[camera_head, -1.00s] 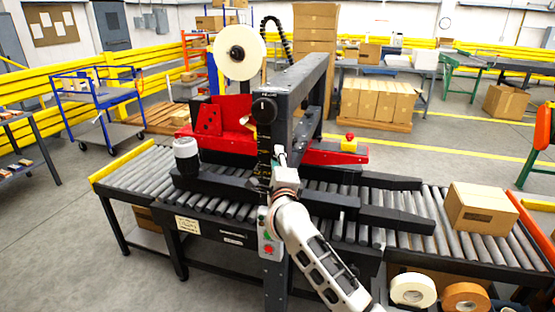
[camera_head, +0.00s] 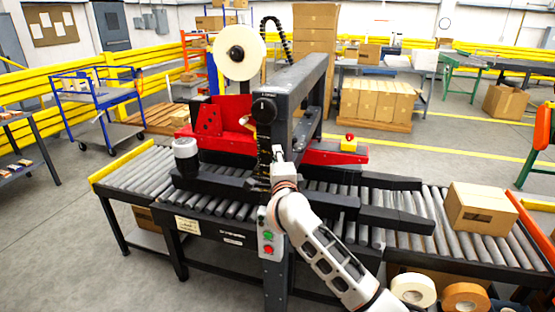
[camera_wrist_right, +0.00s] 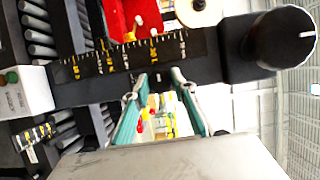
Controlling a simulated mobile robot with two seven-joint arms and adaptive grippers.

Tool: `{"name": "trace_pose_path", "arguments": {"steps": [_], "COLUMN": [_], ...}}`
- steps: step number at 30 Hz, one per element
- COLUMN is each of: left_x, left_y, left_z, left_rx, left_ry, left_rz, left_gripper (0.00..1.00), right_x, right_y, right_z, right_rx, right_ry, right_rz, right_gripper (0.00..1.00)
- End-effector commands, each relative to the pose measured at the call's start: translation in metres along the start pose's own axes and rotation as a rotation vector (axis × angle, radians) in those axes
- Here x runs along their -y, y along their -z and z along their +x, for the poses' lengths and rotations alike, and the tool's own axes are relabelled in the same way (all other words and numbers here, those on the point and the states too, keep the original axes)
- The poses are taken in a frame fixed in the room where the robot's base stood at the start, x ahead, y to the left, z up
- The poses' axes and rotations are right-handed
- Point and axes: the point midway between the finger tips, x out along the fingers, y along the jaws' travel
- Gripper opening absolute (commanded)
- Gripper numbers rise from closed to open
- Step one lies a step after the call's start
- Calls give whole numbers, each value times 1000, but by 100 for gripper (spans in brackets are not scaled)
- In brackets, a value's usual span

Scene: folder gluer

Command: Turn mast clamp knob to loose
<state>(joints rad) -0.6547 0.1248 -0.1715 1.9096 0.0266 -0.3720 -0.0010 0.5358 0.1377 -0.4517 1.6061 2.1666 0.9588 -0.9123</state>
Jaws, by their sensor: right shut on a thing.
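A round black knob (camera_head: 264,109) with a white mark sits high on the dark mast (camera_head: 266,148) of the machine. It also shows in the right wrist view (camera_wrist_right: 283,38), upper right, apart from my fingers. My right gripper (camera_head: 279,156) is at the mast below this knob. In the right wrist view its two fingers (camera_wrist_right: 160,80) reach the dark mast beside the yellow-marked scale (camera_wrist_right: 130,57). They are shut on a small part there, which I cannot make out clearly. My left gripper is not in view.
A button box (camera_head: 267,243) with green and red buttons hangs below my right wrist. Black side rails (camera_head: 395,219) and rollers lie around the mast. A red carriage (camera_head: 222,128) and a tape roll (camera_head: 240,53) are behind it. A carton (camera_head: 482,208) sits at right.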

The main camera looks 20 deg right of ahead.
Motion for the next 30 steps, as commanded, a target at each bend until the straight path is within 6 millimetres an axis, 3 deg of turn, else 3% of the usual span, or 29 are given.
{"name": "trace_pose_path", "arguments": {"steps": [1, 3, 17, 30], "left_x": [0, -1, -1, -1], "left_y": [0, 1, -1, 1], "left_z": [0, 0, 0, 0], "left_rx": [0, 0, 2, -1], "left_ry": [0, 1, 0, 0], "left_rz": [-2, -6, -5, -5], "left_gripper": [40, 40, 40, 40], "right_x": [-1, -1, -1, -1], "right_y": [0, 0, 0, 0], "right_z": [0, 0, -9, -91], "right_rx": [0, 0, 1, 1], "right_ry": [-1, -1, 0, -1], "right_rz": [-2, -1, -1, 0], "right_gripper": [31, 42, 42, 42]}}
